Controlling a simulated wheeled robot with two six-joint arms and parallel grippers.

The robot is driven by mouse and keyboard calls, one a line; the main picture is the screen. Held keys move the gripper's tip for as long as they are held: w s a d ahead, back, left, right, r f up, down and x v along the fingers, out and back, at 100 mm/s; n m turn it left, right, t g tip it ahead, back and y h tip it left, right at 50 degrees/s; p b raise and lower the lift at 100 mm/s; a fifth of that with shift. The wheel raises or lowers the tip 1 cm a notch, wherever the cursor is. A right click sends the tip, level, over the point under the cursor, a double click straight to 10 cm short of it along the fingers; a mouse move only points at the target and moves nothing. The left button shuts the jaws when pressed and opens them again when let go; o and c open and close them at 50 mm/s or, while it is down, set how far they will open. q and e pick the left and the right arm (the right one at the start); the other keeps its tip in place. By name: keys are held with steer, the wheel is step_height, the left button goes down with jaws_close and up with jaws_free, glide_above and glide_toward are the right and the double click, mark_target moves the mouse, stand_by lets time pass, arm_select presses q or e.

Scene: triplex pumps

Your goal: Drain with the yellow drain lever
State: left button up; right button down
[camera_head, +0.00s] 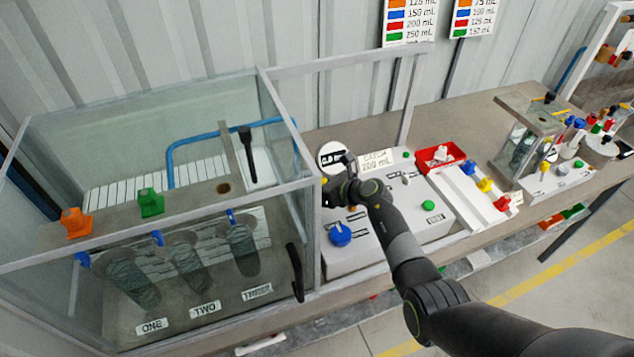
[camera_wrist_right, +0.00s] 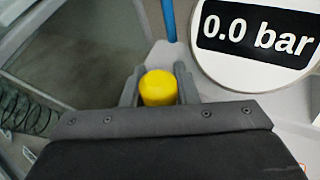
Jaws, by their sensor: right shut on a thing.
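The yellow drain lever shows as a yellow rounded end in the right wrist view (camera_wrist_right: 158,88), between the two fingers of my right gripper (camera_wrist_right: 158,92). The gripper is shut on it. In the head view only a bit of yellow (camera_head: 325,182) shows beside my right gripper (camera_head: 338,188), which is at the left edge of the control panel (camera_head: 345,262), close to the glass tank's right side. The lever's lower part is hidden. A round gauge (camera_wrist_right: 262,40) reading 0.0 bar is right of the gripper in the wrist view. My left gripper is not in view.
The glass tank (camera_head: 292,183) with several cylinders, marked ONE and TWO among others, stands at left. A blue knob (camera_head: 340,234) and green button (camera_head: 429,205) are on the panel. A red tray (camera_head: 428,160) and a second small rig (camera_head: 565,175) are to the right.

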steer(key=c, duration=1.1)
jaws_free()
steer(key=shift+c, duration=0.2)
steer(key=shift+s+d+r, duration=0.2)
steer(key=shift+s+d, duration=0.05)
steer(key=shift+d, duration=0.1)
steer(key=b+v, duration=0.2)
steer(key=v, duration=1.4)
steer(key=shift+s+d, duration=0.15)
steer(key=shift+s, duration=0.05)
steer(key=shift+r, duration=0.15)
